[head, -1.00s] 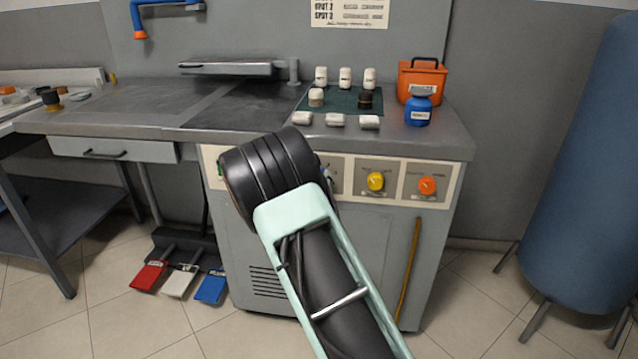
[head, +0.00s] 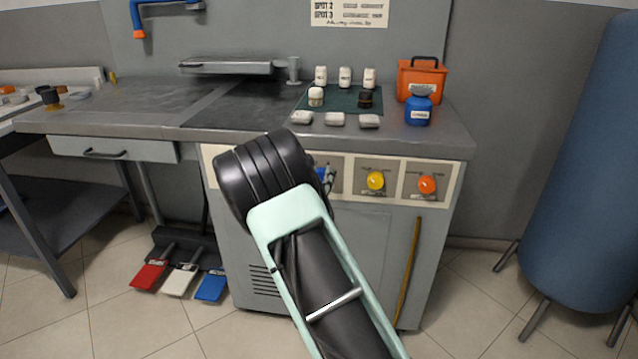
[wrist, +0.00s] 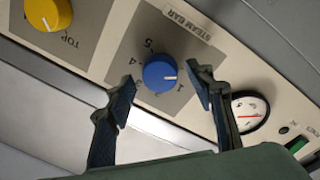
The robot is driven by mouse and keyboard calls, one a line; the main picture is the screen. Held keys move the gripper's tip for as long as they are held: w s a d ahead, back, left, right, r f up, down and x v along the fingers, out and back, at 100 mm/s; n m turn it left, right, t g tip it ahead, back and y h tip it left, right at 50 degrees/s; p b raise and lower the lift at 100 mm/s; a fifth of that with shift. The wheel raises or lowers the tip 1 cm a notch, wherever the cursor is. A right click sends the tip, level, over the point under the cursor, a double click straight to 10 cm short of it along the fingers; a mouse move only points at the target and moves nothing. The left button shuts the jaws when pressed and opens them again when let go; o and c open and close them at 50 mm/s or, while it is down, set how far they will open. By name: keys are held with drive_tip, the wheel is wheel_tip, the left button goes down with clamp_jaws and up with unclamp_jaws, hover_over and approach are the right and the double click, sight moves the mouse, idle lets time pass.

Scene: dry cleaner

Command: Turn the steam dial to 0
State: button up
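The steam dial is a blue round knob (wrist: 159,76) on a grey plate marked STEAM BAR in the wrist view. Its white pointer mark points right in that view, close to the numeral 1; the 4 and 5 show on its other side. My gripper (wrist: 163,88) is open, with one dark finger on each side of the dial. Gaps show between the fingers and the knob, and nothing is held. In the head view my arm hides most of the gripper; a small patch of blue (head: 322,172) shows beside it, apparently the dial.
A yellow knob (head: 375,180) and an orange knob (head: 426,185) sit right of the dial in the head view. A round gauge (wrist: 250,112) and a green indicator (wrist: 296,144) are on the dial's other side. Bottles and an orange box (head: 421,80) stand on the worktop above.

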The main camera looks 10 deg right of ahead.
drive_tip(key=r+v, duration=0.1)
drive_tip(key=v, duration=1.1)
drive_tip(key=shift+f, duration=0.45)
